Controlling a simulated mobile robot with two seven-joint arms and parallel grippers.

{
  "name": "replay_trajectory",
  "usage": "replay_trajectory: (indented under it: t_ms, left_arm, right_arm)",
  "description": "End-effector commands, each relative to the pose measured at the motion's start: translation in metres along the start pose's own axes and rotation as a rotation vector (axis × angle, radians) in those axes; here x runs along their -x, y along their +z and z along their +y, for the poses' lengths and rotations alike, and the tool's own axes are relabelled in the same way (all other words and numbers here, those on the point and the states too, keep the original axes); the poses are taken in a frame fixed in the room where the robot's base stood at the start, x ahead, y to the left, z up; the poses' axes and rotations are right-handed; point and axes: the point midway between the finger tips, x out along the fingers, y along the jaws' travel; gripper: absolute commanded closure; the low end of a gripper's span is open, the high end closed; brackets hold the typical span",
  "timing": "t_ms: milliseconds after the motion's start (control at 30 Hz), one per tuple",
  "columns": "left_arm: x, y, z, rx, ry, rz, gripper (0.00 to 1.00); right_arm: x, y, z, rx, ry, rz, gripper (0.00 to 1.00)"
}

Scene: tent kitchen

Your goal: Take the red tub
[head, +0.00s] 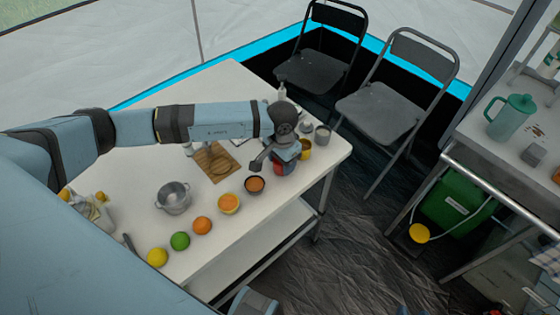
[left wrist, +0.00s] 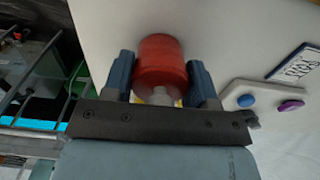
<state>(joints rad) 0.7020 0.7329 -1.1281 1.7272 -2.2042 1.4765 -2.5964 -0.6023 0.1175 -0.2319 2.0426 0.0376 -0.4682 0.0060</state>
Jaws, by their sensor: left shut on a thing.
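The red tub (left wrist: 160,62) is between the two fingers of my left gripper (left wrist: 162,88) in the left wrist view, and the fingers are shut on it. In the head view the tub (head: 281,168) shows as a small red patch under my left gripper (head: 272,160), near the right end of the white table (head: 140,125). The gripper and wrist hide much of it. I cannot tell whether the tub touches the table.
Folding chairs (head: 381,110) stand behind.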

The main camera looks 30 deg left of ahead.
Motion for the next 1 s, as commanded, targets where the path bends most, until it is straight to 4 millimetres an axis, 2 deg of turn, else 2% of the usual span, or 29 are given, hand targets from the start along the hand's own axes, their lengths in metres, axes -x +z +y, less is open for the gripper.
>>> replay_trajectory:
  t_ms: [800,1000]
  left_arm:
    - [0.081,0.000,0.000,-0.001,-0.001,0.001,0.61]
    - [0.089,0.000,0.000,-0.001,0.000,0.001,0.61]
  right_arm:
    - [0.022,-0.026,-0.003,0.006,-0.002,-0.007,0.57]
    - [0.022,-0.031,-0.003,0.004,-0.002,-0.002,0.57]
